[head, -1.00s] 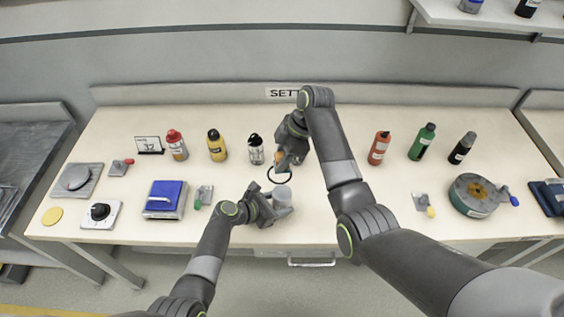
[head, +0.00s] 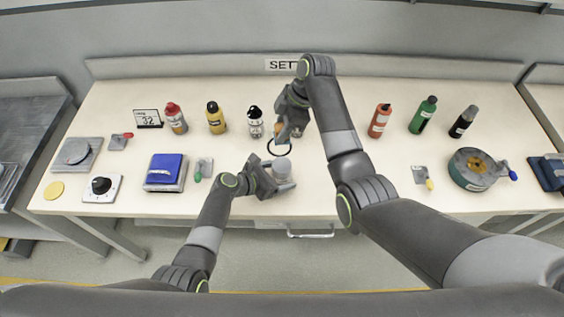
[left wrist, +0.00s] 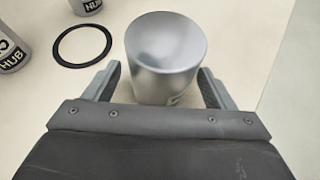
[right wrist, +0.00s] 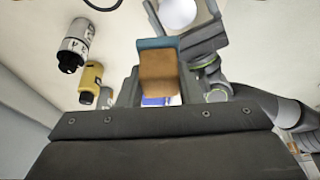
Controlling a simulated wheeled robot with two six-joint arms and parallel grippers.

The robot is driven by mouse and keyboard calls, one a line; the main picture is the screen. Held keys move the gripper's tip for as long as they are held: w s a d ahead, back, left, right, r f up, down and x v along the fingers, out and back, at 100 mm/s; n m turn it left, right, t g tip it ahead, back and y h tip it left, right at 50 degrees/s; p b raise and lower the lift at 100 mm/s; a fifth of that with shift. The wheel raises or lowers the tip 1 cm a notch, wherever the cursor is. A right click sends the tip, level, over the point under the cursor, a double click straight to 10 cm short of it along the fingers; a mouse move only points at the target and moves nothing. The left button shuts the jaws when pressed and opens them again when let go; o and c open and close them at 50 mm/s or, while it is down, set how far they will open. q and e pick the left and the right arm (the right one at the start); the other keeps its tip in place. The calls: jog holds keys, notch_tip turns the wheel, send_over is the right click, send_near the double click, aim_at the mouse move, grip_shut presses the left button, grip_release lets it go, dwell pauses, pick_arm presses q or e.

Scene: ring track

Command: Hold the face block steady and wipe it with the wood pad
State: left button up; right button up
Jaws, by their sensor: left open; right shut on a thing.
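The face block (head: 281,168) is a grey upright cylinder near the table's front edge, in the middle. My left gripper (head: 284,178) is open at it; in the left wrist view its fingers (left wrist: 163,84) stand on either side of the block's near part (left wrist: 163,60), with a gap visible at the right finger. My right gripper (head: 284,133) is shut on the wood pad (head: 279,129), behind the block. In the right wrist view the brown pad (right wrist: 158,72) with a blue-grey edge sits between the fingers. The pad is apart from the block.
A black ring (head: 279,146) lies behind the block. A blue-topped box (head: 166,171) is at left, a round grey-green device (head: 474,169) at right. The table right of my right arm has free room.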

pick_arm(q)
jog(key=shift+a, duration=0.1)
jog(key=v, duration=1.2)
